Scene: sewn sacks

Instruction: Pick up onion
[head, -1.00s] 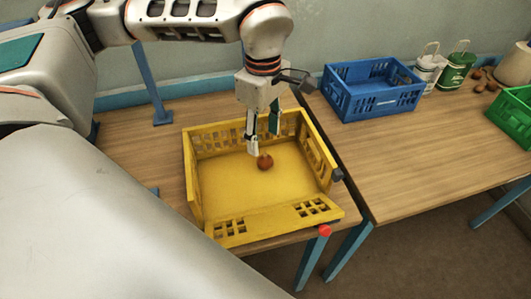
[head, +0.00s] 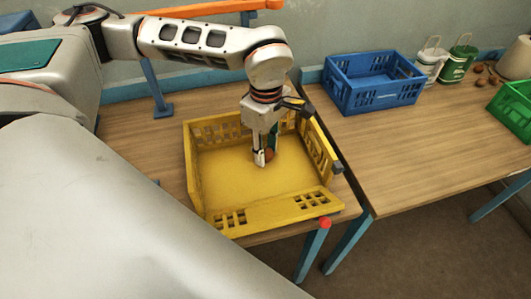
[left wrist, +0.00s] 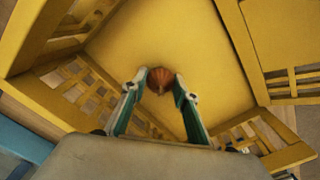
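The onion (head: 270,153) is a small round reddish-brown bulb lying on the floor of the yellow crate (head: 222,196). In the head view it is partly hidden by my left gripper (head: 266,157), which points down into the crate. In the left wrist view the onion (left wrist: 160,77) shows between the two fingertips of the left gripper (left wrist: 159,86), one on each side. The fingers are apart, with a narrow gap to the onion; I cannot tell whether either touches it. My right gripper is not in view.
On the table to the right stand a blue crate (head: 375,95), a white container (head: 430,65), a green container (head: 458,65) and a green crate (head: 512,112). Several small brown items (head: 481,68) lie at the back right.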

